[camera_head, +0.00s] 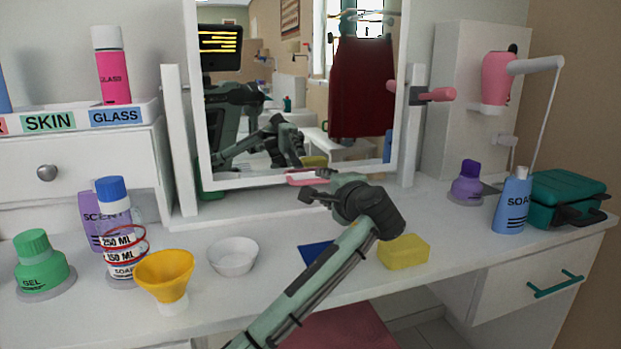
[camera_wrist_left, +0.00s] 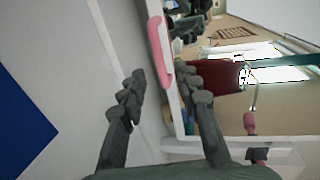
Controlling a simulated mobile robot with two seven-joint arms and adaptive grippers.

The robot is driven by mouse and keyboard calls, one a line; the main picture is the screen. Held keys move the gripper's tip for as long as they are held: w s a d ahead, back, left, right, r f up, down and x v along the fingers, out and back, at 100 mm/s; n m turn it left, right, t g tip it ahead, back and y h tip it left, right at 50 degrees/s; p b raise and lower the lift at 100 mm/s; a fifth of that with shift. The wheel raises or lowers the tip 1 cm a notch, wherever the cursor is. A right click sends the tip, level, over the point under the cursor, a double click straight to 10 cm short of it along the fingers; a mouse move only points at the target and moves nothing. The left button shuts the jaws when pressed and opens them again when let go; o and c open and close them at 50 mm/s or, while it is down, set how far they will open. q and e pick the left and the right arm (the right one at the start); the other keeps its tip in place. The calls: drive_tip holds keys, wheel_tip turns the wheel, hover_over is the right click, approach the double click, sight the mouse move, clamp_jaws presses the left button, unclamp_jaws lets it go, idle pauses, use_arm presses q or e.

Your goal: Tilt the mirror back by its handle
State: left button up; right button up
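The mirror (camera_head: 297,85) stands in a white frame between two white posts on the dresser top. A pink handle (camera_head: 308,178) is on its lower frame edge, and it also shows in the left wrist view (camera_wrist_left: 158,50). My left gripper (camera_head: 318,188) is just in front of the handle. In the left wrist view its two fingers (camera_wrist_left: 166,85) are apart, with the handle lying between their lines, slightly ahead of the tips. Nothing is seen held. I cannot tell whether a finger touches the handle. My right gripper is not in view.
A pink side knob (camera_head: 437,94) is at the right post. A yellow sponge (camera_head: 404,251) and a blue flat piece (camera_head: 317,254) lie beside my left arm. A white bowl (camera_head: 232,256), yellow funnel (camera_head: 164,275) and bottles stand left. A blue soap bottle (camera_head: 513,203) and teal case (camera_head: 566,197) stand right.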

sight(315, 182)
use_arm(q)
drive_tip(key=x, duration=0.6)
drive_tip(key=shift+w+a, duration=0.2)
drive_tip(key=shift+w, duration=0.15)
drive_tip(key=shift+c, duration=0.6)
clamp_jaws()
